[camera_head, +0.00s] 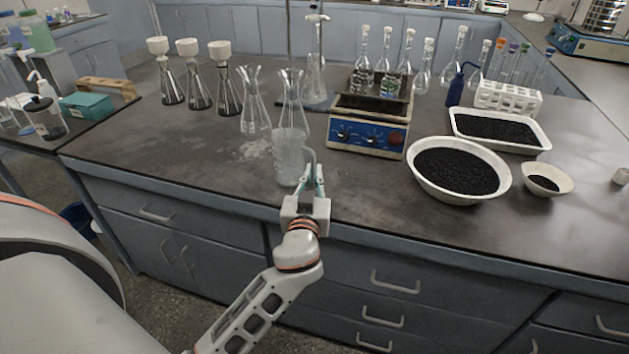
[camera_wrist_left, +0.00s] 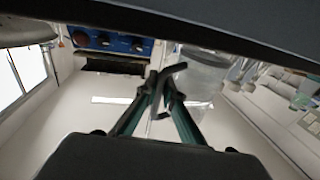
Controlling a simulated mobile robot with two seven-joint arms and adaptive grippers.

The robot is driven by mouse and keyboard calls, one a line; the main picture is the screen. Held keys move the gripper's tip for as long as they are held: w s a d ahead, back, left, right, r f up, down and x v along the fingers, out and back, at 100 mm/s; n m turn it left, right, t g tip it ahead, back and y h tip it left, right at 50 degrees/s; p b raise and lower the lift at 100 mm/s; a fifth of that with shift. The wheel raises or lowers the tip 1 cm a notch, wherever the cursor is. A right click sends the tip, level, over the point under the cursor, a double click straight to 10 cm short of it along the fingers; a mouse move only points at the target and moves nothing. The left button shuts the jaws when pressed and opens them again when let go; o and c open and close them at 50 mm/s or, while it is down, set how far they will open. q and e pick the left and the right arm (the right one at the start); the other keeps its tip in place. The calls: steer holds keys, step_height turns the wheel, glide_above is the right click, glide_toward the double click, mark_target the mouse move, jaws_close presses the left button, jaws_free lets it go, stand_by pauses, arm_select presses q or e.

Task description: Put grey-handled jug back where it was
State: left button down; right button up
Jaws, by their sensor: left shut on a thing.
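The grey-handled jug (camera_head: 289,160) is a frosted, see-through vessel near the front edge of the bench in the head view, and it looks upright. Its grey handle (camera_head: 311,158) faces right, towards my left gripper (camera_head: 319,182). That gripper, with green fingers, is shut on the handle. In the left wrist view the fingers (camera_wrist_left: 164,92) close around the dark grey handle (camera_wrist_left: 173,72), with the jug's clear body (camera_wrist_left: 203,72) beside it. I cannot tell whether the jug's base touches the bench. My right gripper is not in view.
Two clear conical flasks (camera_head: 254,108) stand just behind the jug. A blue-fronted hotplate (camera_head: 367,136) is behind right. A white bowl of black grains (camera_head: 422,188) stands further right.

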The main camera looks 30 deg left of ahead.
arm_select(q)
steer(key=shift+f, duration=0.75)
steer(key=shift+r, duration=0.1)
steer(key=shift+f+b, duration=0.35)
steer(key=c, duration=2.2)
jaws_free()
steer(key=shift+r, duration=0.1)
steer(key=shift+r, duration=0.1)
